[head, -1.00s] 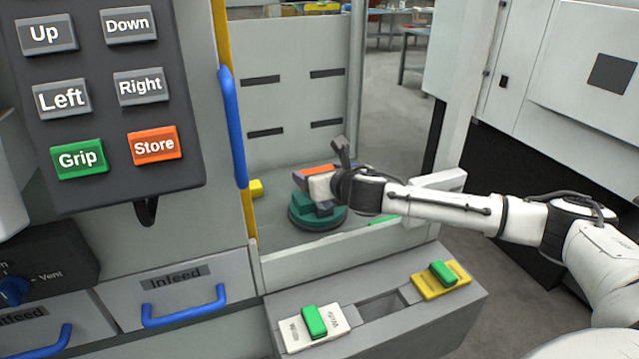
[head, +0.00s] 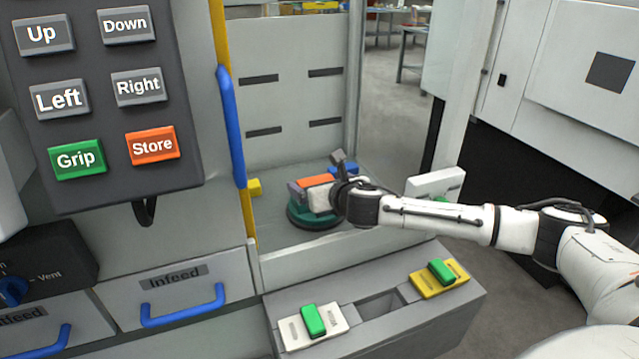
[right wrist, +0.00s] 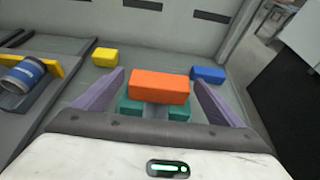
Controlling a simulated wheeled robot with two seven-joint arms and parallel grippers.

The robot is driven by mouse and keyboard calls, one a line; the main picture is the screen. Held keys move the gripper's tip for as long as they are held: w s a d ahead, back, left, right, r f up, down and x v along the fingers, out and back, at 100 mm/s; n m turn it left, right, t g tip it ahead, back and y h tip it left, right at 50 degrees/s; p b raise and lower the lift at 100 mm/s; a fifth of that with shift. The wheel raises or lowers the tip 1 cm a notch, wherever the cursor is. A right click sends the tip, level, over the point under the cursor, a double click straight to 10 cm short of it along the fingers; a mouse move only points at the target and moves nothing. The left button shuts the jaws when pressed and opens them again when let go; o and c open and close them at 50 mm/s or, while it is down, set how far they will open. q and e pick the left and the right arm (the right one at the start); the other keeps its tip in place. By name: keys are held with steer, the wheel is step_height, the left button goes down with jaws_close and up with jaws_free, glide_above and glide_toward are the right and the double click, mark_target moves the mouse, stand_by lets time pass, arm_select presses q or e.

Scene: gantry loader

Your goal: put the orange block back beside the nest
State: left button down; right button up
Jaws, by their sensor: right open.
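The orange block (head: 315,181) lies over the teal nest (head: 299,216) on its round dark base, inside the loader. In the right wrist view the orange block (right wrist: 158,86) sits between the two purple fingers with a gap on either side, and teal parts of the nest (right wrist: 130,105) show below it. My right gripper (right wrist: 158,77) is open around the block, without gripping it. In the head view the right gripper (head: 308,192) reaches in from the right and hides part of the nest. My left gripper is out of view.
A yellow block (right wrist: 104,57) is left of the nest and a blue block (right wrist: 208,74) is right of it. A blue cylinder (right wrist: 20,76) lies farther left. A low front wall (head: 330,253) and the blue-handled door edge (head: 232,125) bound the bay.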

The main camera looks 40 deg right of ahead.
steer(key=shift+o, duration=0.5)
steer(key=v, duration=0.9)
steer(key=shift+s+b, duration=0.35)
steer(key=shift+s, duration=0.05)
steer(key=w+d+r+m+g+h, duration=0.1)
steer(key=w+d+r+m+h, duration=0.2)
steer(key=m, duration=0.7)
steer(key=w+d+r+m+g, duration=0.1)
steer(key=w+d+r+m, duration=0.3)
steer(key=m, duration=0.6)
steer(key=w+a+f+m+g+y, duration=0.1)
steer(key=f+m, duration=0.2)
steer(key=m, duration=0.2)
steer(key=w+a+f+m+g+y, duration=0.1)
steer(key=a+f+m+g+y, duration=0.1)
steer(key=f+m, duration=0.2)
steer(key=w+a+f+m+g+y, duration=0.1)
steer(key=f+m, duration=0.3)
steer(key=m, duration=0.3)
steer(key=shift+w+a+g+p, duration=0.2)
steer(key=shift+a+g+p, duration=0.1)
steer(key=shift+a+p, duration=0.05)
steer(key=shift+r+y, duration=0.1)
steer(key=shift+y, duration=0.2)
steer(key=c, duration=1.3)
